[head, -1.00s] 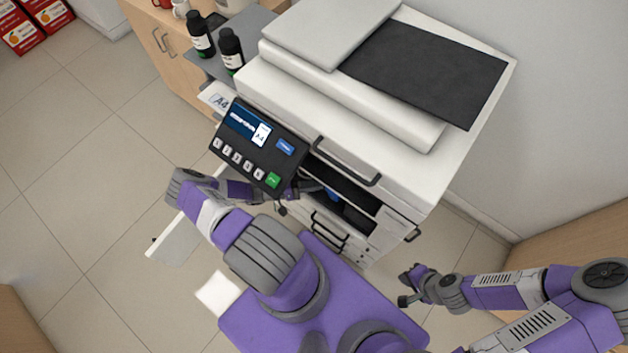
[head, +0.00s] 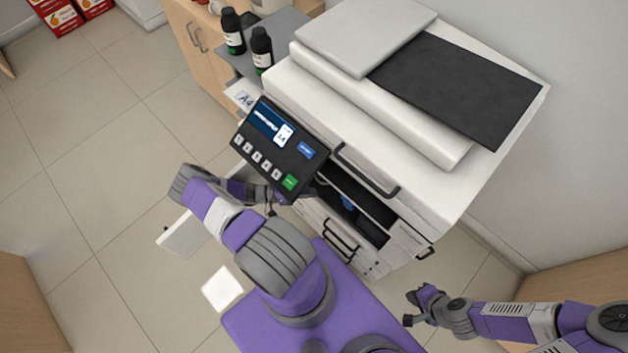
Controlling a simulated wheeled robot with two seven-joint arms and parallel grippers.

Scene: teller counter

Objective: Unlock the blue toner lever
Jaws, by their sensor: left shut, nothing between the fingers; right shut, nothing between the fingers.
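A white copier (head: 300,100) stands in the middle with its front compartment open. A small blue part (head: 347,203), which looks like the toner lever, shows inside the dark opening below the control panel. I cannot tell its lock position. My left gripper (head: 276,204) is shut and empty at the left of the opening, partly hidden under the control panel, and apart from the blue part. My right gripper (head: 414,306) is shut and empty, held low over the floor in front of the copier's right side.
The control panel (head: 278,148) overhangs the opening's left end. An open white door or tray (head: 187,236) sticks out at lower left. Drawer handles (head: 340,240) are below the opening. Two black bottles (head: 261,48) stand on the grey side shelf. Floor at left is clear.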

